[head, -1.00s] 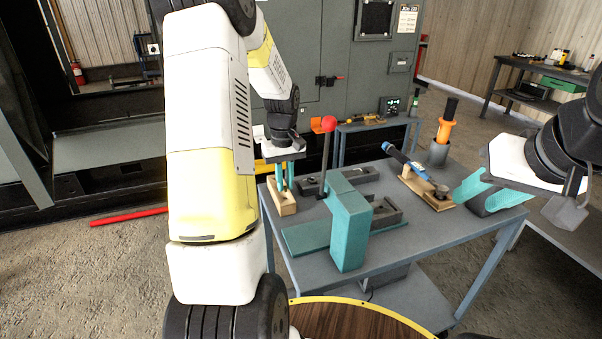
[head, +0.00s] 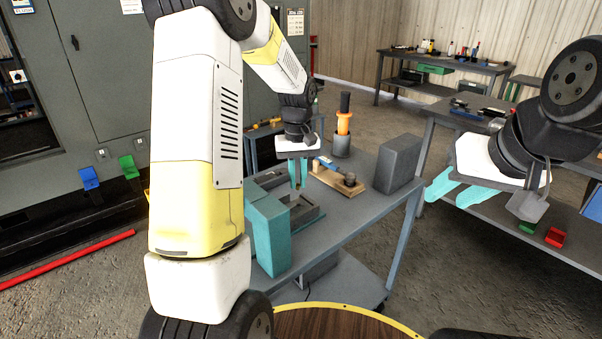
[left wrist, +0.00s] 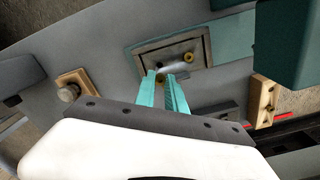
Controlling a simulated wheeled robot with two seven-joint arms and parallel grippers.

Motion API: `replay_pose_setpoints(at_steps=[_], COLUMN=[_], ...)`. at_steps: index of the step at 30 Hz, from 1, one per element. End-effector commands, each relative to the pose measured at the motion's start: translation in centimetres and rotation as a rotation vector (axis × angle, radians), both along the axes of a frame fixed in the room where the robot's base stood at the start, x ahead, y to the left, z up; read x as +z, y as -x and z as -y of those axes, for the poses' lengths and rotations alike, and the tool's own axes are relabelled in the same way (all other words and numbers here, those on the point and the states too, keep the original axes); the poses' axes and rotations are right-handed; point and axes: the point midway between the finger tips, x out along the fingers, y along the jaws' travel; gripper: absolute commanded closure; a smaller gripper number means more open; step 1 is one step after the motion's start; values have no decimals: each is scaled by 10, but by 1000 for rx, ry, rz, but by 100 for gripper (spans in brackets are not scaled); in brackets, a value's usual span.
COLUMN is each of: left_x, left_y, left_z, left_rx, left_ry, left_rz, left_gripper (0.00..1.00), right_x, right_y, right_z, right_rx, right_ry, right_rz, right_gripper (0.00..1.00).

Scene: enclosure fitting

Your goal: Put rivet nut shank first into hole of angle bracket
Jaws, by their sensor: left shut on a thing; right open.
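My left gripper (head: 298,187) is shut on a small brass rivet nut (left wrist: 161,77), largely hidden between its teal fingertips. In the left wrist view the fingertips (left wrist: 164,80) are over the grey fixture (left wrist: 135,52). A light metal piece, apparently the angle bracket (left wrist: 180,65), lies in the fixture's recess, with another brass round part (left wrist: 188,57) beside it. I cannot see the hole clearly, nor tell whether the nut touches the bracket. The fixture also shows in the head view (head: 316,212). My right gripper (head: 462,195) is open and empty, to the right of the cart.
A teal block (head: 269,235) stands close in front of the fixture. A wooden block (left wrist: 263,103) is in the left wrist view.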

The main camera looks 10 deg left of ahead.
Motion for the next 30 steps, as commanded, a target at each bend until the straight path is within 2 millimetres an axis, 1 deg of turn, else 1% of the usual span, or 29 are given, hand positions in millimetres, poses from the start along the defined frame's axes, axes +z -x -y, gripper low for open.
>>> replay_pose_setpoints(at_steps=[11, 14, 30], left_x=[0, -3, -39], left_y=[0, 1, 1], left_z=[1, 1, 1], left_rx=[-2, -2, -1], left_ry=[0, -1, -1], left_rz=[0, -1, -1], left_gripper=[100, 100, 100], right_x=[0, 0, 0], right_y=[0, 0, 0], right_z=[0, 0, 0], right_rx=[0, 0, 0], right_ry=[0, 0, 0], right_rz=[0, 0, 0], right_gripper=[60, 60, 60])
